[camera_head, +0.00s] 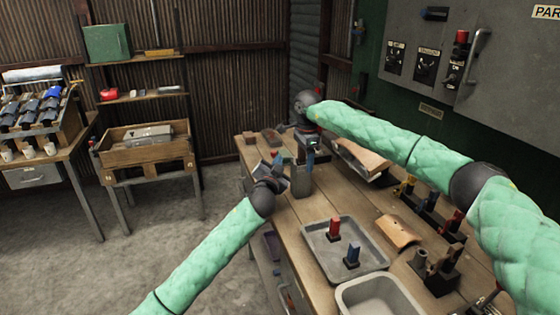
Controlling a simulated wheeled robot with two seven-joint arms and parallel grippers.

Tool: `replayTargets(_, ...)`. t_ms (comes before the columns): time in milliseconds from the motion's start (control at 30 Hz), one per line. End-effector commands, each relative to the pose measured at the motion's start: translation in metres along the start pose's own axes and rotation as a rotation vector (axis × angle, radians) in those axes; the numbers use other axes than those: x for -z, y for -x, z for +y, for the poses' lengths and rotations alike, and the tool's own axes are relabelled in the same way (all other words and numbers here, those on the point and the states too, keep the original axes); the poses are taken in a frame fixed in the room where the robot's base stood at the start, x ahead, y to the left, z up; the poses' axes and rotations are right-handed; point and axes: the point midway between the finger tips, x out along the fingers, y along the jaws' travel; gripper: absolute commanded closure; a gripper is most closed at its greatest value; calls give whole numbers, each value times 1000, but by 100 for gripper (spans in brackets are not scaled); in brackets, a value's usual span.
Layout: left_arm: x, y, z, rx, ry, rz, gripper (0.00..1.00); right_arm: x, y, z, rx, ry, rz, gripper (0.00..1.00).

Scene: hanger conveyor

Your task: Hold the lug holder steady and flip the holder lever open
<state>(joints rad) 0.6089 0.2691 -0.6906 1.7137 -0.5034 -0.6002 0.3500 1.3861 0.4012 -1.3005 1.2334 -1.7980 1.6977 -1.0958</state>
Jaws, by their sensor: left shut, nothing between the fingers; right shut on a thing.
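The lug holder appears to be the grey upright block (302,184) near the left edge of the workbench, with a small blue piece showing at its top. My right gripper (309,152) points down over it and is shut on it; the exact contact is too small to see. My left gripper (277,160) is shut and empty, close beside the holder on its left. The holder lever cannot be made out clearly among the grippers.
On the wooden workbench (290,222) a grey tray (318,258) holds a red and a blue piece. A pale bin (348,297) stands in front. Holders with coloured pieces (428,208) line the right. A wall cabinet (510,80) hangs behind.

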Motion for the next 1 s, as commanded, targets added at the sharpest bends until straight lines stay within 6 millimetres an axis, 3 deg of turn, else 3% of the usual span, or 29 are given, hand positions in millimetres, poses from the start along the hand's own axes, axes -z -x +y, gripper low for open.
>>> replayTargets(1000,-5,-7,-6,1,0,0,100,1,0,0,0,-1,0,78)
